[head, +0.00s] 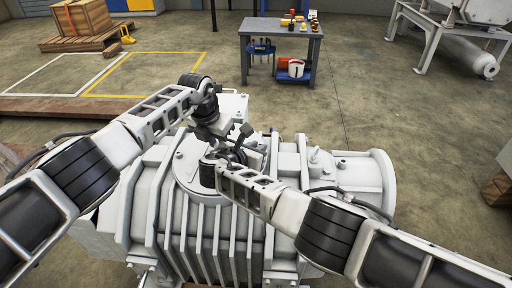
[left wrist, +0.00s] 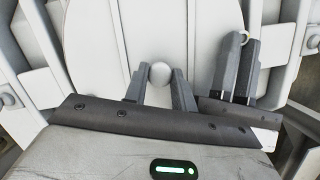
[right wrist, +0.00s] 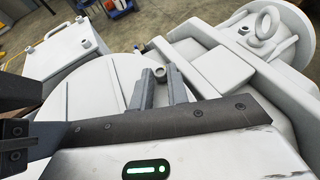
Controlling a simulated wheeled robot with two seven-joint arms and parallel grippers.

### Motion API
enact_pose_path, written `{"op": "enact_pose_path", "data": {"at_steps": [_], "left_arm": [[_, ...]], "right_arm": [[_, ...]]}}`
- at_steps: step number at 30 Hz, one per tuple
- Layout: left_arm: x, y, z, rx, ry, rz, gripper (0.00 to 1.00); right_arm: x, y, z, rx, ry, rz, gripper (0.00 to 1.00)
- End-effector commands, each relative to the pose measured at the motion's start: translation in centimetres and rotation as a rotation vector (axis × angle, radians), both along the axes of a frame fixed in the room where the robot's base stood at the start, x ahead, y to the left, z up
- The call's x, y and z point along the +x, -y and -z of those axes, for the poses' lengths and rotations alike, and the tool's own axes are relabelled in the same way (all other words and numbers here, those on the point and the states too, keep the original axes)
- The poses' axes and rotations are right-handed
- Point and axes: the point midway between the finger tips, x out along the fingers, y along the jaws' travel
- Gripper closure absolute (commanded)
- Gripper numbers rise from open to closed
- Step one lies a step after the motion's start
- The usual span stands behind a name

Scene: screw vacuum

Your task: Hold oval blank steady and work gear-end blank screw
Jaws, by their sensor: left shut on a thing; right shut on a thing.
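The oval blank is a large pale plate on top of the white vacuum machine (head: 205,215). It fills much of the left wrist view (left wrist: 105,35) and shows in the right wrist view (right wrist: 88,92). My left gripper (left wrist: 160,82) is shut on a round white knob (left wrist: 160,73) in front of the plate. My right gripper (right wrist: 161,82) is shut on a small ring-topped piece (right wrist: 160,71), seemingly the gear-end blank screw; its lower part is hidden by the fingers. In the left wrist view my right gripper stands close to the right of my left one. In the head view the wrists hide both fingertips.
Ribs and a round flange (head: 378,182) of the machine surround the plate. Open floor lies between.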

Motion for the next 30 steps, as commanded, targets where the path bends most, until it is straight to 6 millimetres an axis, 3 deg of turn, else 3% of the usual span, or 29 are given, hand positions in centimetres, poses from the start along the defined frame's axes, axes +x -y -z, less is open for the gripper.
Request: {"op": "enact_pose_path", "data": {"at_steps": [5, 6, 8, 20, 26, 30], "left_arm": [[0.0, 0.0, 0.1, 0.0, 0.001, -0.002, 1.0], [0.0, 0.0, 0.1, 0.0, 0.001, -0.002, 1.0], [0.0, 0.0, 0.1, 0.0, 0.001, -0.002, 1.0], [0.1, -0.1, 0.0, -0.001, 0.002, -0.003, 1.0], [0.1, -0.1, 0.0, 0.0, 0.002, -0.003, 1.0], [0.1, -0.1, 0.0, 0.0, 0.002, -0.002, 1.0]], "right_arm": [[0.0, -0.2, -0.2, 0.0, 0.004, -0.005, 1.0], [0.0, -0.2, -0.2, 0.0, 0.004, -0.005, 0.76], [0.0, -0.2, -0.2, 0.0, 0.004, -0.005, 0.61], [-0.3, -0.3, -0.2, 0.001, 0.001, -0.005, 0.61], [-1.8, -1.2, -0.8, 0.003, 0.001, -0.005, 0.61], [-3.9, -2.6, -1.9, 0.005, 0.002, -0.007, 0.61]]}}
